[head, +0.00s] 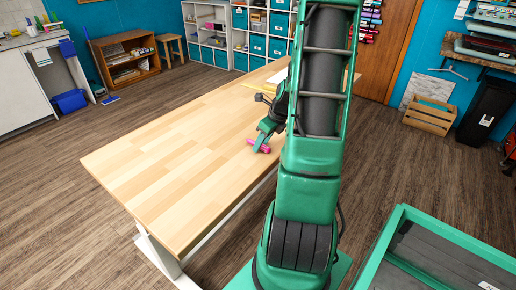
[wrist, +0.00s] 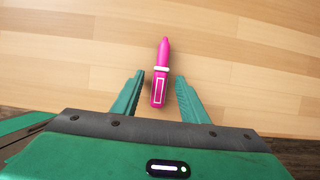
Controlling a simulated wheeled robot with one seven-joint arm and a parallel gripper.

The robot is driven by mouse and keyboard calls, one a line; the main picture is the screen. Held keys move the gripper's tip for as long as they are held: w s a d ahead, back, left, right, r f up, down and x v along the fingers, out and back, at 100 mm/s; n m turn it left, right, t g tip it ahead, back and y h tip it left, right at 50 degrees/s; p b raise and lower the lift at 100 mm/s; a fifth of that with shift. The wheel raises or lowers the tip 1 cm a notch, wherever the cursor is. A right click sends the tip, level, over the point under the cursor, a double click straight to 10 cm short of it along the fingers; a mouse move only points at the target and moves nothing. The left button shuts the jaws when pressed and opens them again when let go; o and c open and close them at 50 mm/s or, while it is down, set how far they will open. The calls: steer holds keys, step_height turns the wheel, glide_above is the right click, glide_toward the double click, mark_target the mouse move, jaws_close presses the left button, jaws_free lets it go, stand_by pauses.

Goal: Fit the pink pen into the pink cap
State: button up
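The pink pen (wrist: 162,53) shows in the wrist view, with a tapered end pointing away from me, a white band and a white-outlined label on its body. My gripper (wrist: 159,75) is open, with one green finger on each side of the pen and a narrow gap on both sides. In the head view my gripper (head: 262,147) is low at the right edge of the table, and pink parts (head: 250,141) show on both sides of a finger. I cannot make out a separate pink cap in either view.
The wooden table (head: 170,150) is mostly bare on its left and front. A yellowish flat item (head: 259,88) lies near its far end, partly behind my arm. My arm hides part of the table's right side. A wooden crate (head: 429,117) stands on the floor at right.

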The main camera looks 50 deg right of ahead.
jaws_close()
stand_by(0.4)
steer(key=shift+r, duration=0.45)
steer(key=r, duration=0.2)
steer(key=a+r, duration=0.1)
steer(key=shift+s+r, duration=0.1)
steer(key=shift+r, duration=0.3)
steer(key=s+a+r, duration=0.3)
steer(key=a+r, duration=0.3)
steer(key=a, duration=0.4)
steer(key=shift+a+r, duration=0.1)
